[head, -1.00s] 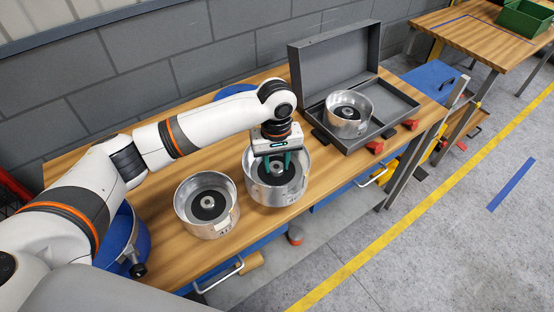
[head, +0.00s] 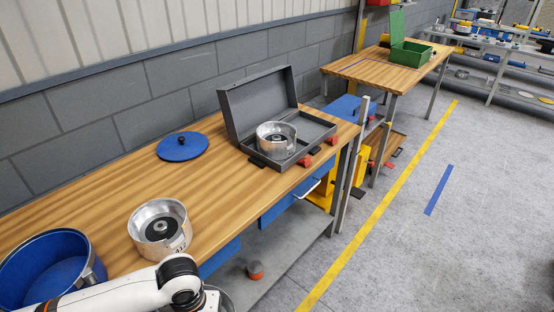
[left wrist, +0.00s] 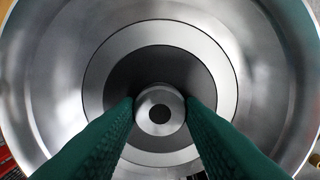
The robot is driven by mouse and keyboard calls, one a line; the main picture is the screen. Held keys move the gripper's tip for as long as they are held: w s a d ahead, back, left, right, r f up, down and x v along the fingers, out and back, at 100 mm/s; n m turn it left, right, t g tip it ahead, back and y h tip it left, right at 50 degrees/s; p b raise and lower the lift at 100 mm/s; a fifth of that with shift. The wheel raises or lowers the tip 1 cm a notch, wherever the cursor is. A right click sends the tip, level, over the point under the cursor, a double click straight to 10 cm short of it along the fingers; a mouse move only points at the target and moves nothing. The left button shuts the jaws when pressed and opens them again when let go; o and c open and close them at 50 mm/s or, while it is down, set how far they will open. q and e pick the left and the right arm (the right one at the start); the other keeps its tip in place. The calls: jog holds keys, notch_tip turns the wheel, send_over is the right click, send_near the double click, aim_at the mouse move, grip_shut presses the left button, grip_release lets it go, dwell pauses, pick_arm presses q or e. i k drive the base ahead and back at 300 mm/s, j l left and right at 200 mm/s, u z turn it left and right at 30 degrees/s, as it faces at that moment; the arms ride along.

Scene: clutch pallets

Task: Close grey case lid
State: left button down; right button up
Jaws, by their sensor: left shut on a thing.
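The grey case (head: 322,126) stands open on the wooden bench, its lid (head: 262,100) upright at the back. A metal drum (head: 276,140) sits in the case. My left arm enters at the bottom of the head view. My left gripper (left wrist: 160,112) shows in the left wrist view, with green fingers shut on the central hub of another metal drum (left wrist: 60,75). A small part of that drum shows at the bottom edge of the head view. My right gripper is not in view.
Another metal drum (head: 160,228) stands on the bench near a blue tub (head: 88,272). A round blue lid (head: 182,146) lies left of the case. A green box (head: 411,54) stands open on a farther bench.

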aim_at(305, 130)
jog(key=i+l+u, duration=0.1)
jog(key=i+l, duration=0.3)
jog(key=l, duration=0.2)
jog(key=i+l+u, duration=0.15)
jog(key=i+l, duration=0.2)
jog(key=l, duration=0.3)
jog(key=i+l+u, duration=0.15)
jog(key=l, duration=0.2)
jog(key=i+l, duration=0.2)
jog(key=l, duration=0.15)
jog(key=i+l+u, duration=0.15)
jog(key=l, duration=0.2)
